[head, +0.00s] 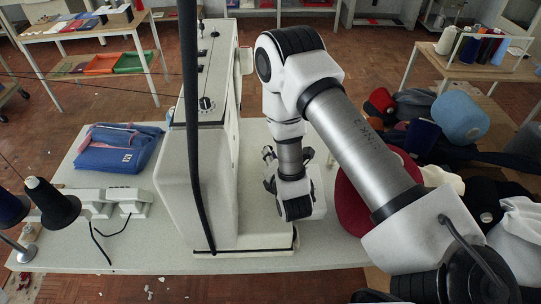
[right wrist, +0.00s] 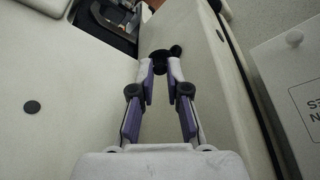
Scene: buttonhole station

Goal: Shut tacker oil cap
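The tacker (head: 215,130) is a tall white machine standing on a white table. My right gripper (right wrist: 161,66) is beside the machine's right side and is mostly hidden behind my own wrist in the head view. In the right wrist view, its two fingers close in on a small round black part (right wrist: 160,62), which looks like the oil cap. It fills the gap between the fingertips, and a small black knob sticks out at its upper right. How far the cap is turned or shut cannot be seen. My left gripper is in neither view.
A blue folded cloth bag (head: 118,150) and a dark thread cone (head: 50,200) are on the left of the table. The table's front strip is clear.

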